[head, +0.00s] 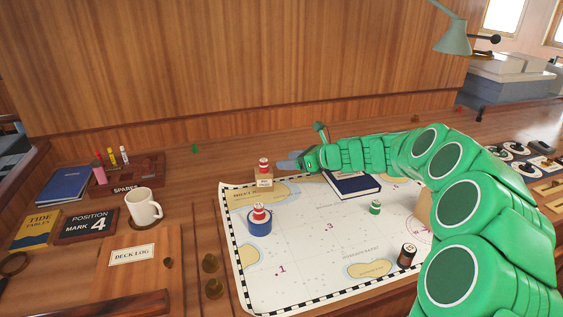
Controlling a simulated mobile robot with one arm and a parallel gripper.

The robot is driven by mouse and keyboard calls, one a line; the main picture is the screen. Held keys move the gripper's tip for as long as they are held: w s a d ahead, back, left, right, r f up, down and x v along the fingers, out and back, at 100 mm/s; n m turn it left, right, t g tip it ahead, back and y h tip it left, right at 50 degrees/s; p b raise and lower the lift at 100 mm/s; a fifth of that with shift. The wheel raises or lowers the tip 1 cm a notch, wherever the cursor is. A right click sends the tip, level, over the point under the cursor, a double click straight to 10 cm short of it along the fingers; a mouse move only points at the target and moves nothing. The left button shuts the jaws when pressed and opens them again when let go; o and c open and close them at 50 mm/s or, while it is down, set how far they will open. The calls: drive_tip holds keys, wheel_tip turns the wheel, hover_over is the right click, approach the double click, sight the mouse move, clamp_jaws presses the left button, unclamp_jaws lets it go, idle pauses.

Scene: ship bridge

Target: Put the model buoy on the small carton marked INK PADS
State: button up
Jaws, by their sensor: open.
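A small red-and-white model buoy (264,165) stands upright on a small tan carton (262,183) at the chart's back left edge. The carton has a pale label, too small to read surely. My gripper (287,163) is open, just right of this buoy and level with it; no buoy shows between the jaws. A second red-and-white buoy (259,212) sits on a round blue tin (259,228) nearer me. A green-and-white buoy (375,207) stands on the chart at right. Another tan carton (424,207) is partly hidden behind my arm.
The chart (310,255) covers the middle of the desk. A dark blue book (351,184) lies behind, below my arm. A dark spool-like object (407,255) stands at front right. A white mug (143,206), signs and a SPARES rack (130,175) are at left.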

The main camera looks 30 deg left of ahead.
drive_tip(key=shift+d+r, duration=0.15)
drive_tip(key=shift+d, duration=0.3)
